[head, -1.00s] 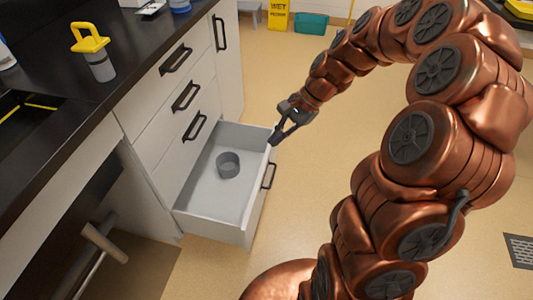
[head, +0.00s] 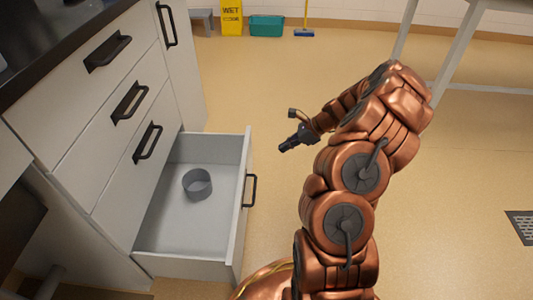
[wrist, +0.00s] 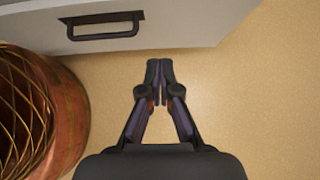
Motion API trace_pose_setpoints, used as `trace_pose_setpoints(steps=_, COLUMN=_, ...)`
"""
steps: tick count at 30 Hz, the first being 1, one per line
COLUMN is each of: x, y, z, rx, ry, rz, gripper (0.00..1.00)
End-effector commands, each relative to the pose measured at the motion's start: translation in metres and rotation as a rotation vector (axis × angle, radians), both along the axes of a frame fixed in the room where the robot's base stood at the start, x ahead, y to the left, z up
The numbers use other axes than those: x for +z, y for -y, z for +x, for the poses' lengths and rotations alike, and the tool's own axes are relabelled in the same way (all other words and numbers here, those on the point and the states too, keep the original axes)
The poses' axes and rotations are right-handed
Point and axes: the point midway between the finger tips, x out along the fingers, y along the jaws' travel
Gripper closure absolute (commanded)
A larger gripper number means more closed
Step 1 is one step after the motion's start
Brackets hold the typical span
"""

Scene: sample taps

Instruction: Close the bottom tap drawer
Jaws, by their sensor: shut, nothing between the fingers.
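The bottom drawer (head: 190,266) is pulled far out of the white cabinet in the head view. Its black handle (head: 250,190) is on the front panel, facing right. A small grey round cup (head: 197,184) sits inside it. My gripper (head: 284,148) is shut and empty, out in front of the drawer and apart from it, to the right of the front panel. In the wrist view the closed fingertips (wrist: 159,64) point toward the drawer front (wrist: 185,22). The handle (wrist: 103,26) is to the left of the fingertips there.
Three closed drawers with black handles (head: 128,103) are above the open one. A yellow wet-floor sign (head: 231,17), a teal bin (head: 266,26) and a broom (head: 304,30) stand at the back. A table leg (head: 455,45) is at the back right. The floor before the drawer is clear.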

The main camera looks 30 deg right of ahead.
Motion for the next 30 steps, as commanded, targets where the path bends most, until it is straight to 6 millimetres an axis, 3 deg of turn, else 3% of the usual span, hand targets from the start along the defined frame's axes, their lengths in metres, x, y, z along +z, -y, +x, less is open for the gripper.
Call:
trace_pose_setpoints(steps=17, x=-0.071, y=-0.060, z=0.039, rx=0.010, ry=0.000, rz=-0.002, gripper=1.00)
trace_pose_setpoints(steps=24, x=-0.067, y=-0.084, z=0.056, rx=0.010, ry=0.004, rz=-0.002, gripper=1.00)
trace_pose_setpoints(steps=30, x=-0.065, y=-0.090, z=0.060, rx=0.007, ry=0.001, rz=-0.001, gripper=1.00)
